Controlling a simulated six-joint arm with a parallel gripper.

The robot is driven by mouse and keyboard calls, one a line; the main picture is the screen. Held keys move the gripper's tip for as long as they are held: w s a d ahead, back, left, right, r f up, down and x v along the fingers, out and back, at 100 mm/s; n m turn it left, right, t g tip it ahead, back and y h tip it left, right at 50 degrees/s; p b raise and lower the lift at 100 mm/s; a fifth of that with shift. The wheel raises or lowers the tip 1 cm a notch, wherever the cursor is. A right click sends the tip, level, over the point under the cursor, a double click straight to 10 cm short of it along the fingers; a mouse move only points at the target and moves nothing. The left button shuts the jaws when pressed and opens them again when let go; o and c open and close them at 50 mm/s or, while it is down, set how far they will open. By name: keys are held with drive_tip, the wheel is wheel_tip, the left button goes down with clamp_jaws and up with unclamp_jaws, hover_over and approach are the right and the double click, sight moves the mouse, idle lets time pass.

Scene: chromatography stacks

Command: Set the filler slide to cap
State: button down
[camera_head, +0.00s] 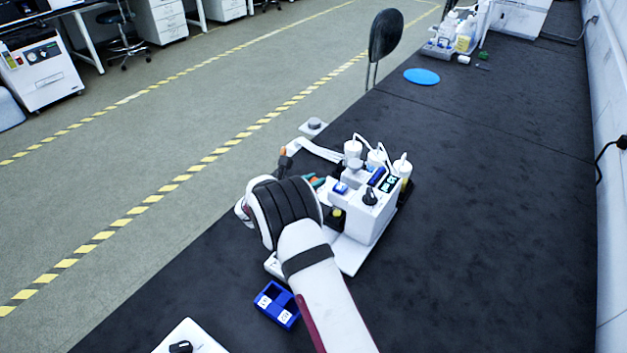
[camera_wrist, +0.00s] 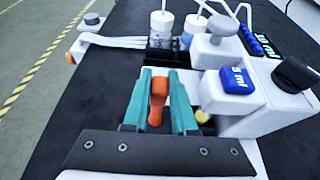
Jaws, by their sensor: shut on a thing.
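The white filler station (camera_head: 365,222) stands on the dark bench, with a white base plate. It also shows in the wrist view (camera_wrist: 285,112), with a blue "ml" block (camera_wrist: 237,80) and a dark knob (camera_wrist: 297,75). My gripper (camera_wrist: 165,78) has teal fingers on both sides of an orange handle (camera_wrist: 158,95) and is shut on it. In the head view my gripper (camera_head: 317,182) is at the station's left side, mostly hidden by my wrist. What the handle joins to is hidden, and I cannot read the slide's position.
White-capped bottles (camera_head: 353,149) stand at the station's back. A white arm (camera_head: 320,150) reaches left toward the bench edge. A blue two-slot holder (camera_head: 277,305) lies in front. A blue disc (camera_head: 422,76) is farther back. The bench to the right is clear.

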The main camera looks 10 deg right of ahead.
idle(0.9)
drive_tip(key=w+d, duration=0.5)
drive_tip(key=shift+w+d, duration=0.35)
drive_tip(key=c, duration=0.7)
unclamp_jaws()
drive_tip(key=v, duration=1.6)
drive_tip(key=shift+f, duration=0.15)
